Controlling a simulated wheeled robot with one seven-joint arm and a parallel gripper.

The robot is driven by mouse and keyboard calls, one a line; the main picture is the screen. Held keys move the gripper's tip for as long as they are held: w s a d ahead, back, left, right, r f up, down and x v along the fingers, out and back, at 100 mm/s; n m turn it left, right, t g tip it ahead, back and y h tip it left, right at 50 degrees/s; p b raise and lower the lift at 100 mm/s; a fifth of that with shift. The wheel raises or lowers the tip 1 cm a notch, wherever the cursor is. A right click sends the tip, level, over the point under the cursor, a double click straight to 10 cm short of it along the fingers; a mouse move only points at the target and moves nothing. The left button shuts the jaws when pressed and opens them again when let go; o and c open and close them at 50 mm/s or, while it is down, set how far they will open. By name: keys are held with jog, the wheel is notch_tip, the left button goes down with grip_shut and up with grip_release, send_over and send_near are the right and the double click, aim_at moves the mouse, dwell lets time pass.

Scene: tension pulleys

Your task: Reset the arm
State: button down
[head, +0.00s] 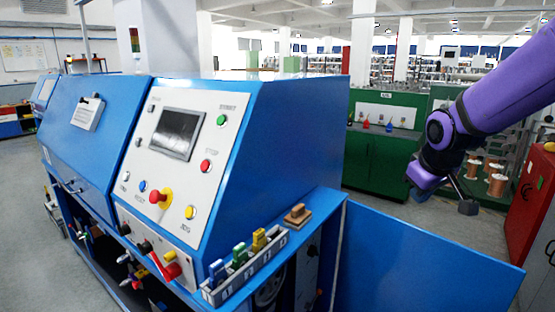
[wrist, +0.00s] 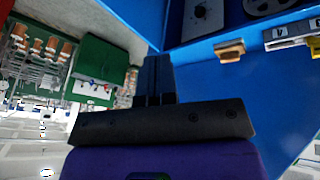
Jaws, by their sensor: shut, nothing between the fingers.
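My purple arm reaches in from the upper right of the head view. My gripper (head: 467,206) hangs at its end, in the air right of the blue machine (head: 265,125) and apart from it. In the wrist view, my gripper's dark fingers (wrist: 156,72) are together with nothing between them. The machine's blue surface (wrist: 205,95) lies behind and to the right of them there. The exact fingertip pose is hard to make out in the head view.
A rack (head: 248,268) with blue, green and yellow pieces sits on the machine's ledge, beside a tan block (head: 297,214). A green cabinet (head: 378,160) stands behind. A red cabinet (head: 530,205) is at the right. Open floor (head: 420,222) lies between the machine and the cabinets.

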jog(key=s+r+m, duration=0.2)
jog(key=s+r, duration=0.2)
jog(key=s, duration=0.8)
jog(key=s+r+m, duration=0.2)
jog(key=s+r, duration=0.2)
jog(key=s, duration=0.8)
jog(key=shift+a+y, duration=0.3)
jog(key=shift+a, duration=0.15)
jog(key=shift+r, duration=0.1)
